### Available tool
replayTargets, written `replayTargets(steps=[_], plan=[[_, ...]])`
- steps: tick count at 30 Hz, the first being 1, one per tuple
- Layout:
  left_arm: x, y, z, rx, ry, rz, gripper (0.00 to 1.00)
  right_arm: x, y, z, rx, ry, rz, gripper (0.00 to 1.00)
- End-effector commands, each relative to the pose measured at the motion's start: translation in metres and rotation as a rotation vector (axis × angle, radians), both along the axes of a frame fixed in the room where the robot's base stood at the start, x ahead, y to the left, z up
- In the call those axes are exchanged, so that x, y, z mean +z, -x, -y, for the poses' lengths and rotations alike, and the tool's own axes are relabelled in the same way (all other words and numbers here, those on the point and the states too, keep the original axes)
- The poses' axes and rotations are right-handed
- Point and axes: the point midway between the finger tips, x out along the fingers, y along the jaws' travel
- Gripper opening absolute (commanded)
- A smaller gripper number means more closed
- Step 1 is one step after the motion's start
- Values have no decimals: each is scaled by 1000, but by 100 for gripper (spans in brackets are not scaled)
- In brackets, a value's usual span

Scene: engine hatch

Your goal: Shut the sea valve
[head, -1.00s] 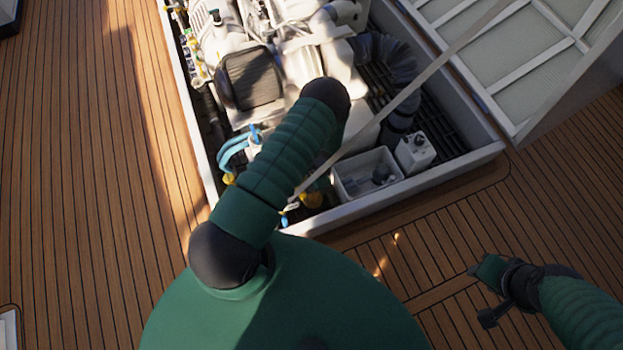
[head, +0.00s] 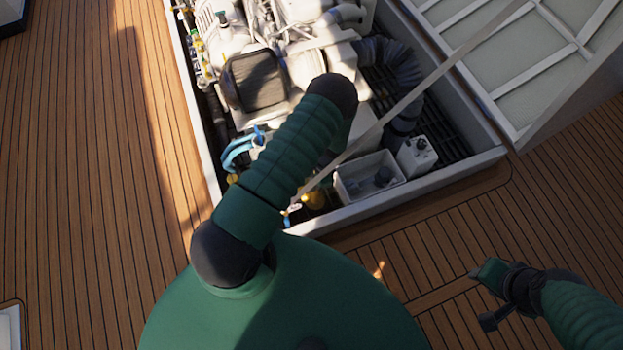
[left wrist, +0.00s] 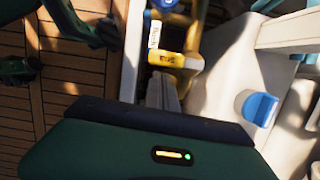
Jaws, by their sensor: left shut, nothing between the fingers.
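A yellow valve part (left wrist: 175,60) with a dark-lettered label and a white tag (left wrist: 154,36) shows at the top middle of the left wrist view. I cannot read the lettering surely, or tell whether this is the sea valve. My left gripper (left wrist: 164,78) is shut and empty, its grey fingertips just below the yellow part; I cannot tell if they touch. In the head view my own left arm hides that gripper. Yellow parts (head: 314,199) show beside the arm there. My right gripper (head: 489,273) is out over the deck at the lower right, its fingers unclear.
A white engine (head: 300,65) fills the hatch, bounded by a pale rim (head: 440,180). A grey bin (head: 368,180) and a white box (head: 417,155) stand in the near corner. A blue cap (left wrist: 257,108) is right of my left fingers. A strut crosses the hatch.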

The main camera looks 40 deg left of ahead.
Motion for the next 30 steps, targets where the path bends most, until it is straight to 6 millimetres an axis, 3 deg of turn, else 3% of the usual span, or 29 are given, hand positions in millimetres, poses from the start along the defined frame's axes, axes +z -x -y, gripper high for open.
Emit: replayTargets(steps=[1, 6, 15, 20, 30], plan=[[18, -4, 2, 0, 0, 4, 0, 9, 0, 0, 0, 0, 0, 36], [59, -14, 7, 0, 1, 5, 0, 23, 0, 0, 0, 0, 0, 36], [119, -28, 16, -2, 1, 5, 0, 40, 0, 0, 0, 0, 0, 36], [130, -31, 18, -2, 2, 4, 0, 42, 0, 0, 0, 0, 0, 36], [130, -31, 18, -2, 2, 4, 0, 41, 0, 0, 0, 0, 0, 36]])
